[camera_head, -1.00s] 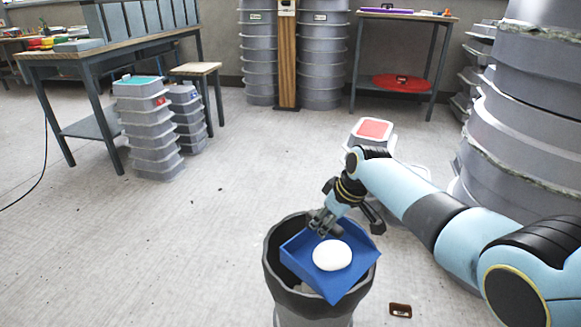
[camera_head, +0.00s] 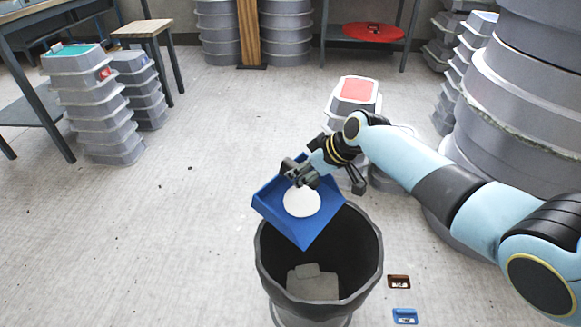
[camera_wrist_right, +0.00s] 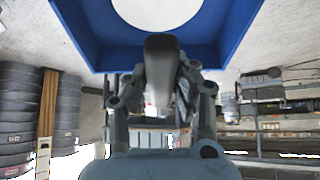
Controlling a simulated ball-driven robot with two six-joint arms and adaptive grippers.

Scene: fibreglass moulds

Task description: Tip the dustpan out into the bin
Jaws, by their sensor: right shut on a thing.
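The blue dustpan (camera_head: 275,207) is held over the far left part of the bin's mouth, with a round white thing (camera_head: 301,202) lying in it. My right gripper (camera_head: 300,176) is shut on the dustpan at its far side. The right wrist view shows the dustpan (camera_wrist_right: 235,38) and the white thing (camera_wrist_right: 150,8) beyond my gripper's fingers (camera_wrist_right: 160,75). The dark bin (camera_head: 372,262) stands open on the floor, with pale grey pieces (camera_head: 312,283) inside at the bottom. My left gripper is in neither view.
Stacks of grey moulds (camera_head: 95,105) stand at the left by a stool (camera_head: 143,27). A mould with a red top (camera_head: 356,90) stands behind my right gripper. Large stacked moulds (camera_head: 520,110) rise at the right. Small brown and blue items (camera_head: 404,315) lie right of the bin. Floor at left is clear.

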